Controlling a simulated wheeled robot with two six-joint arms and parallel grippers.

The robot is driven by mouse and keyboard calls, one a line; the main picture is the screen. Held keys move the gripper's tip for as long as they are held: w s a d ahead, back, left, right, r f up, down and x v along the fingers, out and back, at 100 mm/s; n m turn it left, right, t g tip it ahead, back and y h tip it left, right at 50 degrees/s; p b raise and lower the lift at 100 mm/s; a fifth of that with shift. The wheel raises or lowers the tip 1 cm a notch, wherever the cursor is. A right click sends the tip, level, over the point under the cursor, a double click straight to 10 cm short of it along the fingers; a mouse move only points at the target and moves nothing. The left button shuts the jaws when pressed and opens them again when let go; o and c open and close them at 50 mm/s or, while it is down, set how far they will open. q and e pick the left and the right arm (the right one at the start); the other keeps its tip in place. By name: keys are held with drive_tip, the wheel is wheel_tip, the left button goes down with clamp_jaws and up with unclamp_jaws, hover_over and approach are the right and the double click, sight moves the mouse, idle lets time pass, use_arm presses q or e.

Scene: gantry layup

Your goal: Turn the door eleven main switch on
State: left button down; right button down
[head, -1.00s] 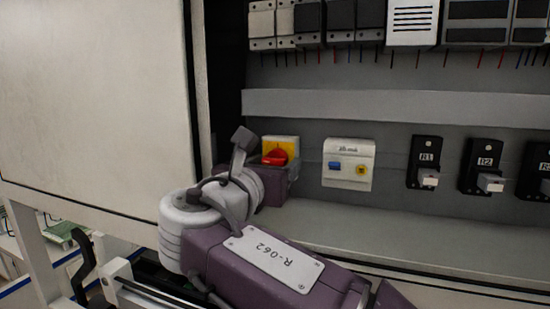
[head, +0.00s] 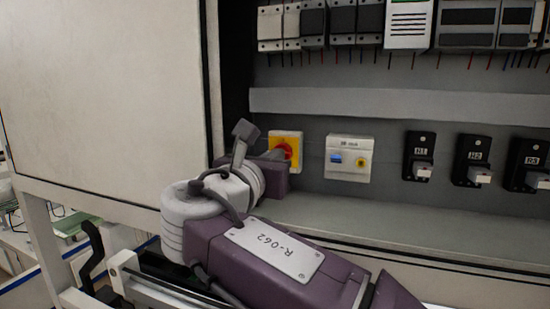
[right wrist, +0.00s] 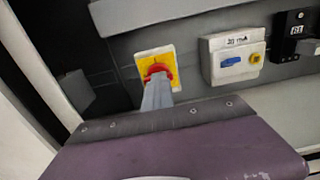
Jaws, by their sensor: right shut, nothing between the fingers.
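The main switch is a red rotary knob on a yellow plate (head: 296,139), low on the cabinet's grey back panel. It also shows in the right wrist view (right wrist: 170,55). No door number is readable. My left gripper is not in view.
A white unit with a blue rocker and yellow button (head: 350,159) sits right of the switch, then black blocks R1 (head: 420,155), R2 (head: 473,160) and R3 (head: 526,165). A cream door panel (head: 100,85) stands left. A grey ledge (head: 370,225) runs below.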

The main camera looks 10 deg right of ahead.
idle(0.8)
drive_tip(key=c, duration=1.3)
unclamp_jaws()
drive_tip(key=shift+w+a, duration=0.15)
drive_tip(key=shift+w, duration=0.05)
drive_tip(key=o, duration=0.5)
drive_tip(key=shift+w+a+f, duration=0.1)
drive_tip(key=shift+w+a, duration=0.1)
drive_tip(key=shift+a, duration=0.15)
use_arm(q)
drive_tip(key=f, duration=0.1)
drive_tip(key=b, duration=0.1)
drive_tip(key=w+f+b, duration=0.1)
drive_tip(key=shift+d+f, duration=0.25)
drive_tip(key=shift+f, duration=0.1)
use_arm(e)
drive_tip(key=shift+o, duration=0.2)
drive_tip(key=s+d+v, duration=0.1)
drive_tip(key=v, duration=0.5)
drive_tip(key=shift+s+f, duration=0.2)
drive_tip(key=shift+s, duration=0.05)
